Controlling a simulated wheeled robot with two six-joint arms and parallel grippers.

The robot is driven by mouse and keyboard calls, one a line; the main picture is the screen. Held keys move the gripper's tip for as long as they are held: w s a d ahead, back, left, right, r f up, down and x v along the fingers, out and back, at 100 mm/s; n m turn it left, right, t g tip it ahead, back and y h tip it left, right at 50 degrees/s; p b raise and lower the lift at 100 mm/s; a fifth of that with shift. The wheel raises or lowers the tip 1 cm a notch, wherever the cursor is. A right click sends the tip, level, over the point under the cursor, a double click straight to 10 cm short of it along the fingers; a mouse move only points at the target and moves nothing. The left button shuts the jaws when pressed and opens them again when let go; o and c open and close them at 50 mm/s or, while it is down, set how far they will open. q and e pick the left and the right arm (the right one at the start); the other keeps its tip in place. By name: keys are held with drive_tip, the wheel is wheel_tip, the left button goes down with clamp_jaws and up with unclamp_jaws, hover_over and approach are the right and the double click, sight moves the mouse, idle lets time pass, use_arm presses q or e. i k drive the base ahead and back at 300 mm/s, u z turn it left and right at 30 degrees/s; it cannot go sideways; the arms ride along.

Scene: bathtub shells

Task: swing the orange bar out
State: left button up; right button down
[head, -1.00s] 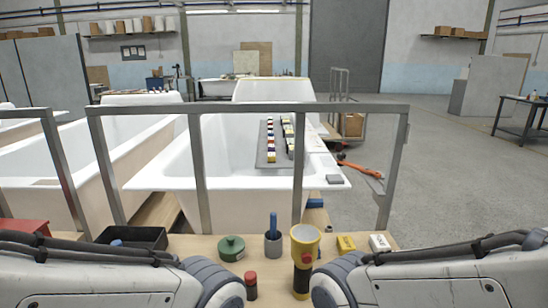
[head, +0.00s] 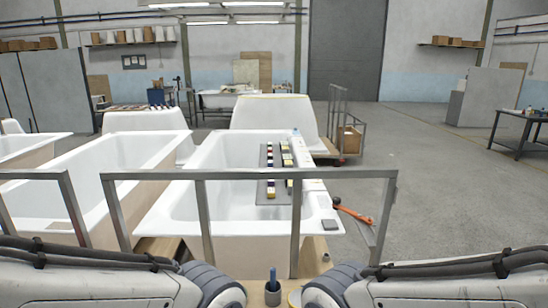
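My two arms come in at the lower left and lower right, low and well in front of the bar. Both arms run out of the picture at the bottom, so neither gripper shows.
The grey rail stands between me and the tubs. A grey strip (head: 267,185) with several small coloured blocks lies along the middle tub. A grey cup (head: 272,292) with a blue handle stands at the bottom edge. The floor (head: 440,230) to the right is clear.

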sight(369, 221)
drive_tip(key=k, duration=0.5)
drive_tip(key=z, duration=2)
drive_tip(key=i, duration=1.2)
drive_tip(key=u, duration=1.95)
drive_tip(key=i, duration=0.5)
drive_tip(key=u, duration=0.1)
